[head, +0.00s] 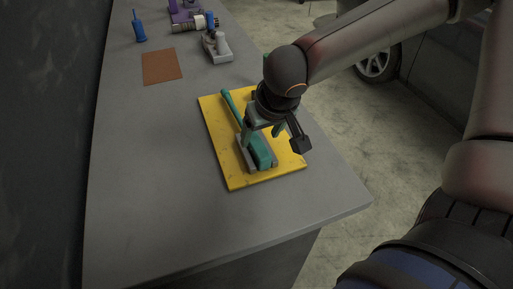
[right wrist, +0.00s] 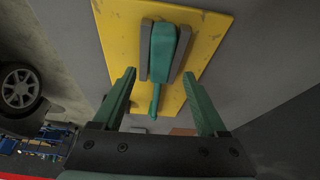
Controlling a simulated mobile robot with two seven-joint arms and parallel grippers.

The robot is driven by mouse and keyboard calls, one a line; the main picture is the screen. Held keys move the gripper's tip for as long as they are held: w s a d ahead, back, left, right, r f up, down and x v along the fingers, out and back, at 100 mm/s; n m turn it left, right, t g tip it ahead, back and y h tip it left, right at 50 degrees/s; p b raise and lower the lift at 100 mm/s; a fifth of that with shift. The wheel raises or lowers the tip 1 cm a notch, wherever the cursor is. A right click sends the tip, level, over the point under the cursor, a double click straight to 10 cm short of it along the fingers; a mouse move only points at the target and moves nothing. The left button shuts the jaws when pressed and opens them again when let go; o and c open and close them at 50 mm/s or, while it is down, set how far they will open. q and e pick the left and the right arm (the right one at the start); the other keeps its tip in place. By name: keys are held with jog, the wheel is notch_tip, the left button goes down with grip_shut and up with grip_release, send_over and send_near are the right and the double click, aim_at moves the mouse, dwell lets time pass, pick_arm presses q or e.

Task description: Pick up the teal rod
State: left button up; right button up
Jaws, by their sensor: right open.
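The teal rod (head: 229,104) lies on a yellow board (head: 225,160) on the grey table. Its thick end (head: 261,151) sits between two grey side pieces, and its thin end points to the far left. In the right wrist view the rod (right wrist: 162,55) runs down the middle, with the thin end (right wrist: 155,99) toward the gripper. My right gripper (head: 264,133) is open above the board and hides the rod's middle in the head view. Its green fingers (right wrist: 160,88) stand on either side of the rod's line, with nothing visibly held. My left gripper is not in view.
A brown mat (head: 162,67), a blue bottle-like object (head: 139,27), a grey-white device (head: 217,47) and purple parts (head: 184,10) stand at the table's far end. The table left of the board is clear. A car wheel (head: 377,64) shows beyond the right edge.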

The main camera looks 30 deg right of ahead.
aim_at(257, 143)
jog(key=shift+x, duration=1.95)
jog(key=shift+f+b, duration=0.1)
jog(key=shift+b, duration=0.3)
grip_shut()
jog(key=shift+w, duration=0.1)
